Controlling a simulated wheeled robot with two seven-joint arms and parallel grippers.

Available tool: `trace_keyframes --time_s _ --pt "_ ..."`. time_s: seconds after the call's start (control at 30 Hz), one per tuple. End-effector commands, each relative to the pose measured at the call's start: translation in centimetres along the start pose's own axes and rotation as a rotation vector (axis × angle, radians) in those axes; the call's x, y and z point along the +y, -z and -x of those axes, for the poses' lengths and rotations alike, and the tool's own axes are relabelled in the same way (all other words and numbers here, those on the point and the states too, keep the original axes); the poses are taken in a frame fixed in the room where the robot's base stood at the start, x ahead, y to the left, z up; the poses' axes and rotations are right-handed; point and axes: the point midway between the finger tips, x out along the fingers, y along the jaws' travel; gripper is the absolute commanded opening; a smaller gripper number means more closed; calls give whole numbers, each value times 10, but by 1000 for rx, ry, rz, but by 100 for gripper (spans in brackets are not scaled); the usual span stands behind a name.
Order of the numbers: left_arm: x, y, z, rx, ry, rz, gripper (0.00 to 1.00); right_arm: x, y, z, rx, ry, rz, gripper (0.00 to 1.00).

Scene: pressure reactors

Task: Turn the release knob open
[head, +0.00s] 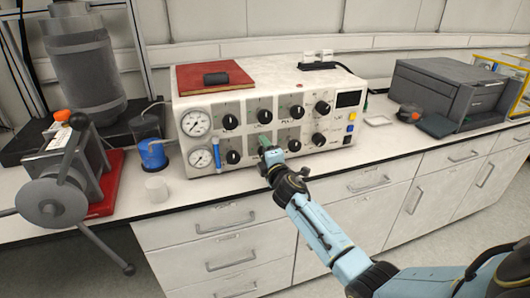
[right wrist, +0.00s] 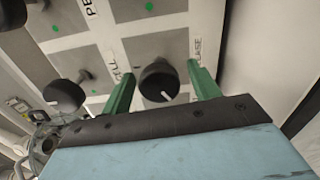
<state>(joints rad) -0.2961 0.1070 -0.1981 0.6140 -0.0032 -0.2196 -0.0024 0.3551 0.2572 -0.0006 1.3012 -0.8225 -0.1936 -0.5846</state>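The white control box (head: 330,91) stands on the counter with two rows of black knobs. In the right wrist view a black knob with a white pointer line (right wrist: 158,80) sits between my green fingers; letters ending in "LEASE" show beside it, partly hidden by a finger. My right gripper (right wrist: 160,70) is open, one finger on each side of this knob, with a gap showing on both sides. In the head view my right gripper (head: 264,143) is at the lower row of knobs and hides the knob behind it. My left gripper is not in view.
Other knobs are close by, including a lower-row knob (head: 233,157) to the left and another (head: 294,145) to the right. Two gauges (head: 196,123) and a blue tube (head: 217,155) are at the box's left. A grey reactor with a handwheel (head: 52,202) stands further left.

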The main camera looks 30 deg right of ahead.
Motion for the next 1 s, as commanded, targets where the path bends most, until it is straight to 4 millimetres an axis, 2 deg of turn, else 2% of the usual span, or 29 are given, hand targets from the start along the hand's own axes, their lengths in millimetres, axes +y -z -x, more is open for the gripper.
trace_keyframes --time_s 0.27,0.47,0.67,0.8,1.0 --pt "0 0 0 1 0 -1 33 0 0 0 1 -1 -2 61" --pt "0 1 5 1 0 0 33 0 0 16 2 0 -1 61" --pt "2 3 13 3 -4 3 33 1 0 55 3 1 -2 61" --pt "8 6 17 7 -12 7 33 0 0 84 1 1 -2 61" --pt "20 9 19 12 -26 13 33 0 0 117 1 1 -1 61"
